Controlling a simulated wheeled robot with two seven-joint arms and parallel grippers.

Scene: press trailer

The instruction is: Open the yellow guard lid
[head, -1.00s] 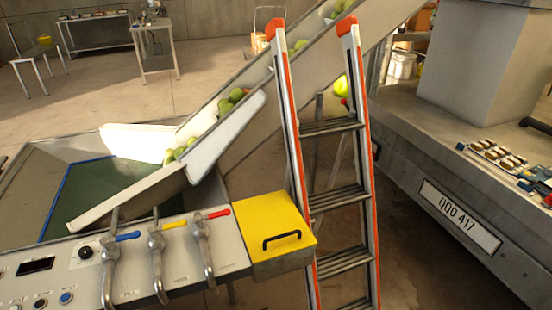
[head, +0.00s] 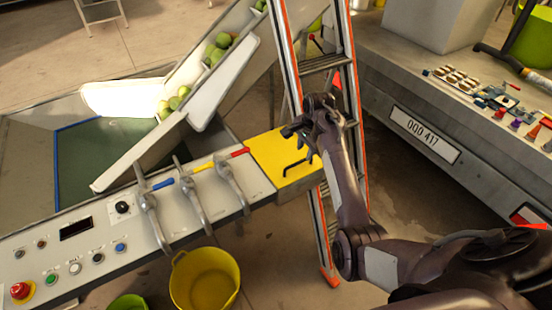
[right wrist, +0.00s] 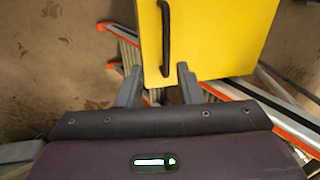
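The yellow guard lid (head: 271,153) lies flat and closed at the right end of the control panel, with a black bar handle (head: 297,165) near its front right edge. In the right wrist view the yellow lid (right wrist: 210,40) fills the upper middle, and its black handle (right wrist: 166,38) runs lengthwise near its left edge. My right gripper (head: 288,132) is above the lid beside the handle; the wrist view shows its two fingers (right wrist: 158,85) apart and empty, with the handle ahead between them. I cannot tell that anything touches. My left gripper is out of view.
An orange-edged ladder (head: 327,64) stands right behind the lid, close to my right arm. Three levers (head: 187,190) rise from the panel left of the lid. A yellow bucket (head: 204,279) stands below. A trailer bed with small items (head: 455,75) is at right.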

